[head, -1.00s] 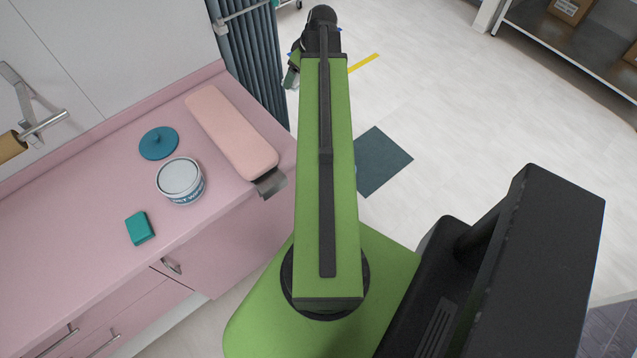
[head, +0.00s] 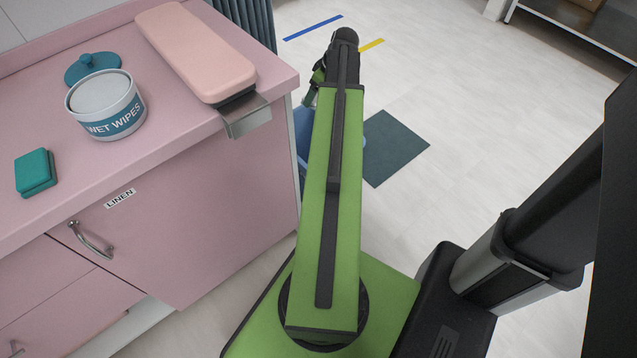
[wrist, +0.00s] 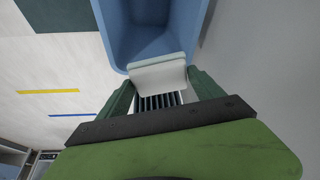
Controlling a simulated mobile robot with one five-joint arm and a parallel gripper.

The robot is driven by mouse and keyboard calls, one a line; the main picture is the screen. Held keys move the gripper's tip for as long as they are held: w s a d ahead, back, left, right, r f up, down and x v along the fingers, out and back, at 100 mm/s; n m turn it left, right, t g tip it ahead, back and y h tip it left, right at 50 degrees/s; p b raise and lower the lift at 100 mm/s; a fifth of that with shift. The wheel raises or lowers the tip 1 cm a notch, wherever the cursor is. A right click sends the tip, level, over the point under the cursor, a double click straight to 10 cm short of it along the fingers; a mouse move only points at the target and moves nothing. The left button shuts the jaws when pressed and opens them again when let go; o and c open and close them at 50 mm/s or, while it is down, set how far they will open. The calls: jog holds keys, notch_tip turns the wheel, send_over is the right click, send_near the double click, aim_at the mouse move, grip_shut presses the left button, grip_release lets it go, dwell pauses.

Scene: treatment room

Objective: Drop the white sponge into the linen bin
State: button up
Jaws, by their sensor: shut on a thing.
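The white sponge (wrist: 158,77) is between the green fingers of my gripper (wrist: 160,84) in the wrist view. My gripper is shut on it. The open blue bin (wrist: 150,33) lies just beyond the sponge in the wrist view, and the sponge overlaps its near rim in the picture. I cannot tell the height of the sponge above the rim. In the head view, the blue bin (head: 304,125) shows only partly, between the pink counter's end and my arm. The gripper (head: 315,84) is mostly hidden there, and the sponge cannot be seen.
A pink counter (head: 190,130) with a LINEN-labelled drawer stands at left. On it are a wet wipes tub (head: 108,105), a teal lid (head: 92,66), a teal block (head: 36,172) and a pink pad (head: 195,50). A dark floor mat (head: 392,147) lies right of my arm.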

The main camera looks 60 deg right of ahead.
notch_tip(320, 180, down, 12)
jog(key=d+b, duration=0.2)
jog(key=b, duration=0.6)
jog(key=shift+s+r, duration=0.2)
jog(key=shift+s, duration=0.25)
jog(key=shift+a, duration=0.1)
notch_tip(320, 180, down, 6)
jog(key=b, duration=0.6)
jog(key=o, duration=1.2)
jog(key=shift+o, duration=0.2)
jog(key=shift+r, duration=0.1)
